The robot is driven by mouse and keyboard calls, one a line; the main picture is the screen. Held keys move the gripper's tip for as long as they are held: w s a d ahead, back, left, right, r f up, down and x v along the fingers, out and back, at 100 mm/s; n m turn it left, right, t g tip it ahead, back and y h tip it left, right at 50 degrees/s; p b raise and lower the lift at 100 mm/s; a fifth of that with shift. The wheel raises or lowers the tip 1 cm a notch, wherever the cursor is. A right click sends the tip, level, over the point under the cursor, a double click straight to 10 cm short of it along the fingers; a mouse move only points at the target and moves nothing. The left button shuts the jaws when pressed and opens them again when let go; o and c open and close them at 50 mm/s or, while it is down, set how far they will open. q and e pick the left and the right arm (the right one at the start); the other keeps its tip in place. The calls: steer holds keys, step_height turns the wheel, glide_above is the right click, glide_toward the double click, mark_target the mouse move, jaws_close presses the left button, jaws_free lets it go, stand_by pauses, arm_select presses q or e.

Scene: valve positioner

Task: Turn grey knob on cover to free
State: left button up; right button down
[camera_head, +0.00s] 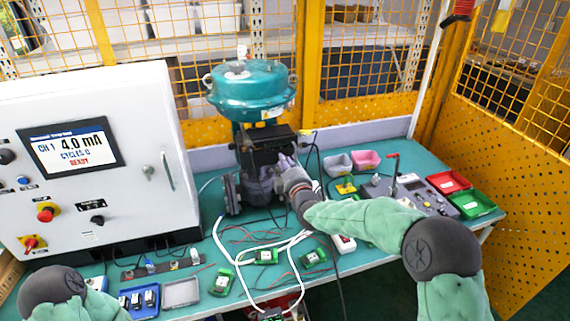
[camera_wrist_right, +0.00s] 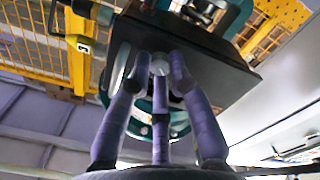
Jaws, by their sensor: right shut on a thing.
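The valve positioner's black cover (camera_head: 265,143) sits on the valve below the teal actuator (camera_head: 250,88). It shows as a dark flat box in the right wrist view (camera_wrist_right: 215,65). My right gripper (camera_head: 283,163) reaches up to the cover from the right. In the right wrist view its purple-grey fingers (camera_wrist_right: 158,72) are closed around the small round grey knob (camera_wrist_right: 160,64). The knob's pointing direction cannot be read. In the head view the knob is hidden behind the fingers. Only a part of my left arm shows at the lower left; its gripper is out of frame.
A white control cabinet (camera_head: 120,190) with a 4.0 mA screen stands at left. Cables and small green modules (camera_head: 265,257) lie on the teal table. Red (camera_head: 448,181) and green (camera_head: 472,204) bins and a grey device (camera_head: 412,193) are at right. Yellow mesh fencing encloses the table.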

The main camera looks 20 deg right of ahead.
steer(key=shift+f, duration=0.2)
steer(key=c, duration=1.4)
jaws_free()
steer(key=shift+r, duration=0.1)
steer(key=s, duration=1.2)
steer(key=shift+d, duration=0.25)
